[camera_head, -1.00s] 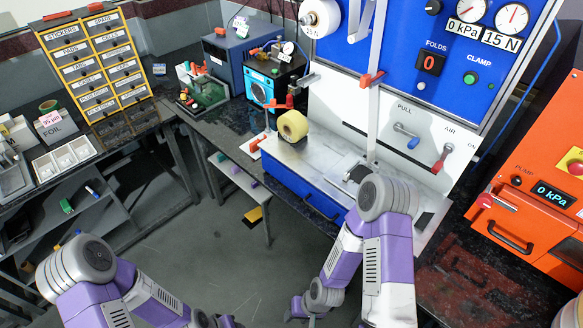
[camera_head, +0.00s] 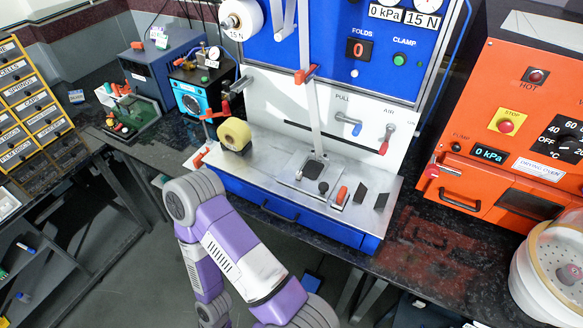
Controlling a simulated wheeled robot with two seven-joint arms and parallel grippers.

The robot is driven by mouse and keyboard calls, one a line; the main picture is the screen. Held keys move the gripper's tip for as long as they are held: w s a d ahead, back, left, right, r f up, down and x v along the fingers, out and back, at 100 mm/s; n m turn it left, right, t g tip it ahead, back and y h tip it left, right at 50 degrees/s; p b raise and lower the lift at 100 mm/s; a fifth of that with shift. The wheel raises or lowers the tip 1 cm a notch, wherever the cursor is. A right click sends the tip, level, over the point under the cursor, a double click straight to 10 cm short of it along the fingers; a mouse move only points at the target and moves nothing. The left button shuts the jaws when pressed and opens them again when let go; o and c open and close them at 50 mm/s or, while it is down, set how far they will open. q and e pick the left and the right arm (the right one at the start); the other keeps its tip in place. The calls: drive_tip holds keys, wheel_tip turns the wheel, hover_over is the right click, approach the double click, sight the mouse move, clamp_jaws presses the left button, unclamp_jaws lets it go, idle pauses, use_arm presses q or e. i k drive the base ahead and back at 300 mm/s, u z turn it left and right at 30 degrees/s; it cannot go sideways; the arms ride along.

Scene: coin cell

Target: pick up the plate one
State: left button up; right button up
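I cannot tell which item is plate one. Two small dark flat pieces stand tilted on the metal deck of the blue machine, a left one (camera_head: 361,193) and a right one (camera_head: 381,200). Neither gripper shows in the frame.
An orange drying oven (camera_head: 510,120) stands to the right, with a white round container (camera_head: 548,262) at the lower right. The dark bench top (camera_head: 430,240) between deck and oven is clear.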

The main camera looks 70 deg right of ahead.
sight(312, 169)
drive_tip(key=i, duration=2)
drive_tip(key=z, duration=3.05)
